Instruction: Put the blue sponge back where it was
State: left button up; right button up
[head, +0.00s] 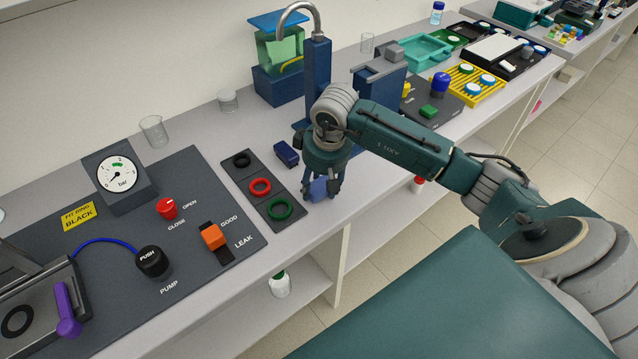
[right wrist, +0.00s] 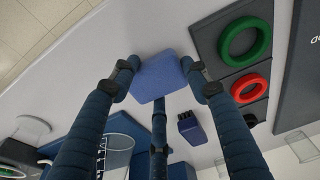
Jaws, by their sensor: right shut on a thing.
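The blue sponge (head: 319,189) is a small blue block, close to the front edge of the grey bench, just right of the mat with rings. My right gripper (head: 321,194) points down and is shut on it. In the right wrist view the sponge (right wrist: 158,76) sits between the fingertips (right wrist: 160,68). I cannot tell whether it touches the bench top. My left gripper is not in view.
A dark mat (head: 252,186) with black, red and green rings lies to the left. A small dark blue block (head: 286,154) lies behind the gripper. A blue tap post (head: 317,85) and a blue stand (head: 378,85) rise behind. The bench front edge is close.

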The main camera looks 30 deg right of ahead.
jog(key=shift+f, duration=0.1)
jog(key=o, duration=0.8)
jog(key=shift+r, duration=0.4)
jog(key=r+b, duration=0.1)
jog(key=r, duration=0.2)
jog(key=s+r, duration=0.1)
jog(key=r, duration=0.3)
jog(key=s+r+b, duration=0.1)
jog(key=r, duration=0.3)
jog(key=shift+s+r+b, duration=0.1)
jog(key=shift+s+b, duration=0.05)
jog(key=shift+b, duration=0.2)
